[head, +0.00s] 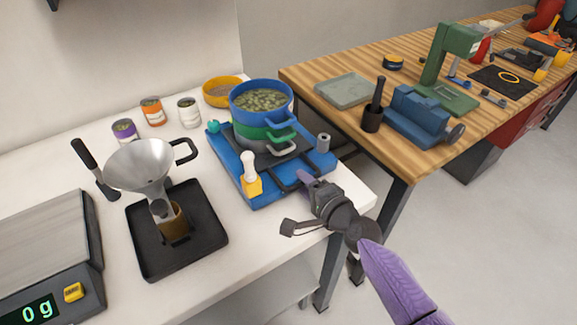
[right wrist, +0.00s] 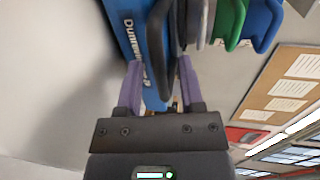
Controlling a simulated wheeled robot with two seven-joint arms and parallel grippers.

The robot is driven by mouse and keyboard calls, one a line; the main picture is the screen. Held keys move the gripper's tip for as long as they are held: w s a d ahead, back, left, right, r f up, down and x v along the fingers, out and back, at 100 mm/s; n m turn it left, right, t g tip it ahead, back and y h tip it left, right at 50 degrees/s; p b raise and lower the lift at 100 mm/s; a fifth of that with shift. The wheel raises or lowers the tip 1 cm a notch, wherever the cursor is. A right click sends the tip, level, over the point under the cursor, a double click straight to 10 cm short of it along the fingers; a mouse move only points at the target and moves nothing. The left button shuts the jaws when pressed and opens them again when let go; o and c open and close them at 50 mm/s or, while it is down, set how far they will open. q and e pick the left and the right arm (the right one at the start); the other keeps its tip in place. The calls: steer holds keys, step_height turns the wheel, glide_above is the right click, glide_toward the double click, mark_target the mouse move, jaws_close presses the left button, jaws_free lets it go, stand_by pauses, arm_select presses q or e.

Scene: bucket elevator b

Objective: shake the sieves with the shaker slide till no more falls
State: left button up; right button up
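The sieve stack stands on the black shaker slide (head: 270,160) over a blue base (head: 228,161). The blue top sieve (head: 247,107) holds greenish-brown pieces; a green sieve (head: 250,133) and a grey one (head: 248,144) sit under it. The slide's dark loop handle (head: 284,184) sticks out toward the front edge; it also shows in the right wrist view (right wrist: 157,45). My right gripper (head: 304,178) is at this handle. Its purple fingers (right wrist: 158,88) are apart, with the handle's end between them; I see no clear contact. What lies below the sieves is hidden. My left gripper is out of view.
A metal funnel (head: 140,165) stands over a black tray (head: 150,258). A scale (head: 45,250) reading 0 g is at the left. A yellow bowl (head: 222,83) and small jars stand behind. A white-knobbed yellow part (head: 250,178) stands on the base's front.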

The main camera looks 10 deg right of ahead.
jaws_close()
steer(key=shift+f+v, duration=0.25)
steer(key=shift+v, duration=0.85)
steer(key=shift+f+v, duration=0.2)
steer(key=shift+v, duration=0.95)
steer(key=shift+s, duration=0.1)
